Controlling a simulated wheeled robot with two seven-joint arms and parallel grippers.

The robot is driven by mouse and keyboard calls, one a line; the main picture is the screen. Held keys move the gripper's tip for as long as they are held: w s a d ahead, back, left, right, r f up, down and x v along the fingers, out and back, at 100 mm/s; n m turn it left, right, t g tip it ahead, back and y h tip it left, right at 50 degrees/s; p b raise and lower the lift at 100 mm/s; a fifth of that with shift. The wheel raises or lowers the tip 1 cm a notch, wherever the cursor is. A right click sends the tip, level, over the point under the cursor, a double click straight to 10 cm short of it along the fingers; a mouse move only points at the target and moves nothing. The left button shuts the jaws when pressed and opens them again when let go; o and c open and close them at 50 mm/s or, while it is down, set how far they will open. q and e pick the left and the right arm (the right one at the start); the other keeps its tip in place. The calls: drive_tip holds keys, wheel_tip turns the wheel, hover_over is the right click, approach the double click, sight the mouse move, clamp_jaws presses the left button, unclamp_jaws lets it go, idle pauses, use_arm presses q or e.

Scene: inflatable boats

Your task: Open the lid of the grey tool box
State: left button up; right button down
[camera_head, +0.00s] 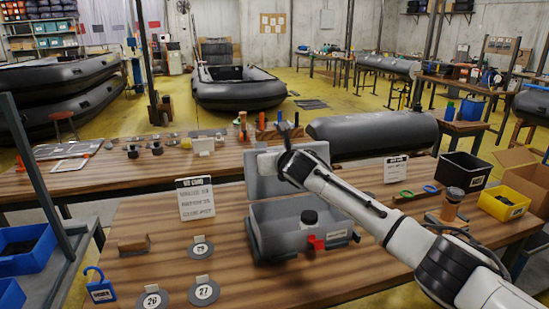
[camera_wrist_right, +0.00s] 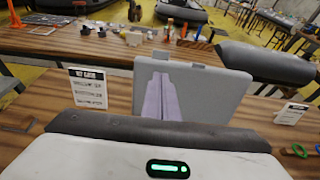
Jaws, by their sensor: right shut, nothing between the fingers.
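The grey tool box (camera_head: 285,238) stands on the near wooden table, with a red latch (camera_head: 316,243) on its front. Its lid (camera_head: 264,180) is raised and stands roughly upright at the back, so the inside shows. A dark round-capped item (camera_head: 309,217) is in the box. My right arm reaches in from the right over the box. My right gripper (camera_head: 286,137) is shut and empty, in front of the lid's upper part. In the right wrist view the grey lid (camera_wrist_right: 225,95) stands beyond the shut fingers (camera_wrist_right: 159,78); contact is unclear. My left gripper is not visible.
A white sign card (camera_head: 195,198) and several round numbered discs (camera_head: 202,248) are left of the box. A yellow bin (camera_head: 504,202), a black bin (camera_head: 463,171) and an amber jar (camera_head: 452,203) are at right. A grey inflated tube (camera_head: 370,132) lies behind.

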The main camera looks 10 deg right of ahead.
drive_tip(key=v, duration=0.5)
drive_tip(key=shift+s, duration=0.25)
drive_tip(key=s+a+f+m+g+y, duration=0.1)
drive_tip(key=s+a+f+m+g, duration=0.2)
drive_tip(key=s+f+m, duration=0.65)
drive_tip(key=s+a+f+m+g+y, duration=0.15)
drive_tip(key=s+a+f+m, duration=0.35)
drive_tip(key=s+f, duration=0.8)
drive_tip(key=s+d+f+m+g+h, duration=0.15)
drive_tip(key=s+d+m, duration=0.25)
drive_tip(key=s+m, duration=0.45)
drive_tip(key=s+d+f+m+g, duration=0.3)
drive_tip(key=s+d+m, duration=0.15)
drive_tip(key=s, duration=0.75)
drive_tip(key=s+d+f+m+g+h, duration=0.15)
drive_tip(key=s+d+m, duration=0.25)
drive_tip(key=s+m, duration=0.45)
drive_tip(key=w+a+f+t+y, duration=0.1)
drive_tip(key=a+f+t, duration=0.1)
drive_tip(key=f, duration=0.4)
drive_tip(key=w+a+f+n+t+y, duration=0.1)
drive_tip(key=w+a+f+t, duration=0.1)
drive_tip(key=a+f, duration=0.2)
wheel_tip(320, 180, down, 3)
drive_tip(key=shift+w+n, duration=0.3)
